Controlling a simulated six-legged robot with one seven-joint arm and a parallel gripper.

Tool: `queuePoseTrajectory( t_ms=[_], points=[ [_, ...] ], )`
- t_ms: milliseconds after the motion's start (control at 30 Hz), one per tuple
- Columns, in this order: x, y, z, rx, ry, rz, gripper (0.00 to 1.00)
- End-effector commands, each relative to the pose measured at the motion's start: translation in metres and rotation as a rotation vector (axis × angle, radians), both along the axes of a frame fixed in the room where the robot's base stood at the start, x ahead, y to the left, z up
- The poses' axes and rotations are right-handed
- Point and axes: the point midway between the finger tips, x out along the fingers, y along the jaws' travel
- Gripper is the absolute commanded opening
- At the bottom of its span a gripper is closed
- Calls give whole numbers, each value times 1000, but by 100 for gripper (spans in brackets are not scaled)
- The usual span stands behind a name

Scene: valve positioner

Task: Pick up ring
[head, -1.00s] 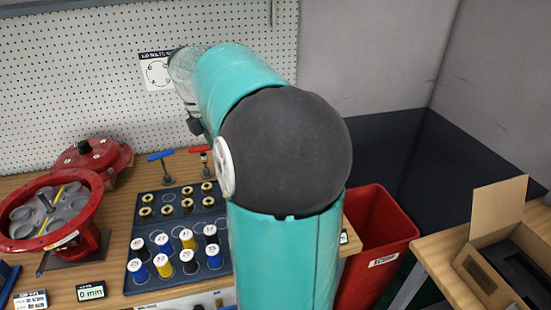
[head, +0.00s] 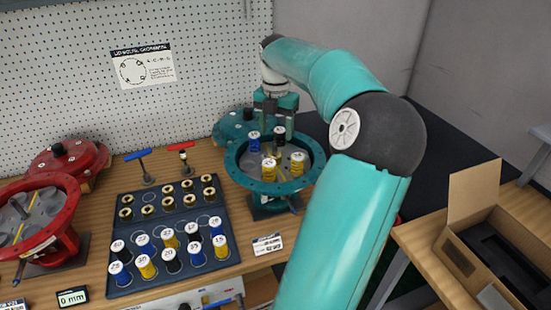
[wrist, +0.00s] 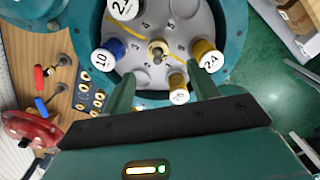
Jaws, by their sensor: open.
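Several brass rings with dark centres stand in the back rows of the dark tray, such as this brass ring (head: 187,186); they also show as small gold rings (wrist: 97,96) at left in the wrist view. My gripper (head: 272,128) is open above the teal valve housing (head: 237,180), away from the tray to its right. In the wrist view my gripper (wrist: 163,90) has its fingers spread over the housing's front rim (wrist: 236,50). A yellow spool (wrist: 178,83) shows between the fingers; I cannot tell whether they touch it. Nothing is visibly held.
The dark tray (head: 208,275) also bears several numbered blue, yellow and black spools. A red housing (head: 70,235) stands at left. Blue (head: 138,155) and red (head: 181,147) T-handled tools stand behind the tray. A cardboard box (head: 450,262) is at right.

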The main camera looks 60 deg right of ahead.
Motion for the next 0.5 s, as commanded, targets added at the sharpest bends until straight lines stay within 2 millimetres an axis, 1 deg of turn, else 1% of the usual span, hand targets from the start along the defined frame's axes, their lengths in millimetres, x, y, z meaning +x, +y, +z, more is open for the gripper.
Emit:
queuePoseTrajectory(
  t_ms=[33, 100, 200, 367, 500],
  points=[
    [0, 1, -11, 4, 1, 0, 60],
    [0, 1, -23, 4, 0, 0, 60],
    [0, 1, -34, 2, 0, 0, 60],
    [0, 0, -43, 2, -1, -1, 60],
    [2, 0, -60, 5, -1, 0, 60]
  ],
)
